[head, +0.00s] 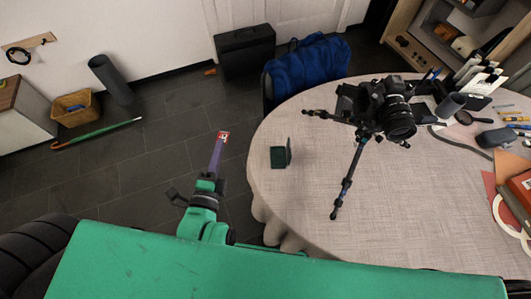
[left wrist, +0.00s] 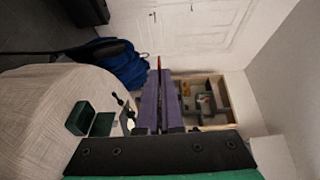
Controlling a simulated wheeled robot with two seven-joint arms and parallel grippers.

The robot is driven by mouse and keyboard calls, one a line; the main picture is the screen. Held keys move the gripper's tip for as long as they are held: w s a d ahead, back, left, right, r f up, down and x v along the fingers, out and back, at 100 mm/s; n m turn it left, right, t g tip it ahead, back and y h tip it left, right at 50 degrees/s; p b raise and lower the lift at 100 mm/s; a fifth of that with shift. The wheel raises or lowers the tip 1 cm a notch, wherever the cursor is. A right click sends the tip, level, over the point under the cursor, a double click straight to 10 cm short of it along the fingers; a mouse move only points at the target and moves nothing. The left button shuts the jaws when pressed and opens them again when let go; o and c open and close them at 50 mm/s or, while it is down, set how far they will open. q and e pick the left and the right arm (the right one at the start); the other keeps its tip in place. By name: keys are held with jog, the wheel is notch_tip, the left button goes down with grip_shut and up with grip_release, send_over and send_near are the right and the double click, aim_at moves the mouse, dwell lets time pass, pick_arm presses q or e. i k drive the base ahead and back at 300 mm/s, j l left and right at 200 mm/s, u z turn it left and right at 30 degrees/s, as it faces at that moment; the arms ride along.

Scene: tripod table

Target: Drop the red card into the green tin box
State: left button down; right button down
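The red card (head: 223,136), with white markings, is at the fingertips of my left gripper (head: 220,143). The purple fingers are shut on it, and it is held over the floor left of the table. In the left wrist view the card (left wrist: 158,62) shows edge-on as a thin red strip beyond the fingers (left wrist: 158,75). The green tin box (head: 278,158) stands on the table near its left edge, its lid raised on the right side. It also shows in the left wrist view (left wrist: 78,118). The card is apart from the box, left of it. My right gripper is not in view.
A camera on a black tripod (head: 350,165) stands on the round table (head: 300,200), right of the box. Pens, papers and books crowd the table's right side. A blue bag (head: 308,68) is behind the table. The cloth around the box is clear.

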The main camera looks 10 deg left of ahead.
aim_at(277, 155)
jog(key=k+l, duration=0.1)
jog(key=l, duration=0.3)
jog(key=k+l+z, duration=0.1)
jog(key=l, duration=0.35)
jog(key=k+l+z, duration=0.1)
jog(key=l, duration=0.3)
jog(key=k+l, duration=0.1)
jog(key=l, duration=0.35)
